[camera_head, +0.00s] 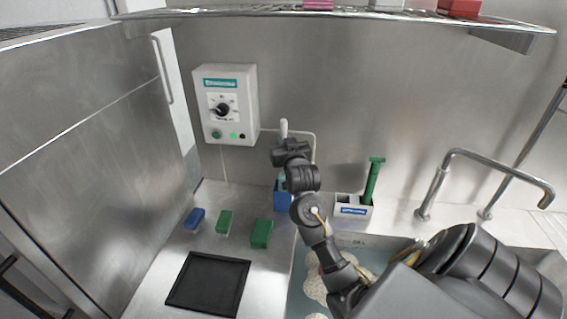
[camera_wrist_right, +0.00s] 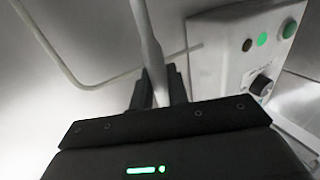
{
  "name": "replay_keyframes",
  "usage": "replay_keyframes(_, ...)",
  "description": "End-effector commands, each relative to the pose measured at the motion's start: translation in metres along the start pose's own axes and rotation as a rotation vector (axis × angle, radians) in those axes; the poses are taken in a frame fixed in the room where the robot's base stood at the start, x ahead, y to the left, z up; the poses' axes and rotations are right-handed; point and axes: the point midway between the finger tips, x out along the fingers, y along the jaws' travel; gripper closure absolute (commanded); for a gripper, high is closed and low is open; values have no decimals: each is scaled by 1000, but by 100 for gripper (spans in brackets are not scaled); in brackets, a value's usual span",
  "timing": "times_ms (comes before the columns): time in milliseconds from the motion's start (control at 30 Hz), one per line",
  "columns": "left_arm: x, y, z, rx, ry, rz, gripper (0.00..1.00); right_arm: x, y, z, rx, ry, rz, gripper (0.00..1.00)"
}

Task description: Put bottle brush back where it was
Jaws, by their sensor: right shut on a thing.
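My right gripper (camera_head: 286,146) is shut on the pale handle of the bottle brush (camera_head: 284,127), in front of the back wall. In the right wrist view the handle (camera_wrist_right: 147,45) runs down between the two dark fingers (camera_wrist_right: 160,90). Directly below the gripper, a blue holder (camera_head: 283,203) stands on the counter, partly hidden by my arm. The brush's lower end is mostly hidden, so I cannot tell whether it is inside the blue holder. My left gripper is not in view.
A white holder (camera_head: 347,211) with an upright green-handled brush (camera_head: 374,180) stands to the right, near a sink tap (camera_head: 440,185). A control box (camera_head: 226,103) hangs on the wall to the left. Blue and green blocks and a black tray (camera_head: 209,284) lie on the left counter.

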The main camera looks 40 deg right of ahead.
Motion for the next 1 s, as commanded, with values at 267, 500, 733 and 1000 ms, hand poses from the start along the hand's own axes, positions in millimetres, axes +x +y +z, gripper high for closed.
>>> replay_keyframes(267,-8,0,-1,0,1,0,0,0,0,39,0,1,0,100)
replay_keyframes(500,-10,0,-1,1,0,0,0,0,0,49,-1,-1,0,100)
replay_keyframes(733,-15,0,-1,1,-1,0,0,0,0,77,0,1,0,100)
replay_keyframes(1000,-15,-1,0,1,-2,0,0,0,0,80,0,2,0,100)
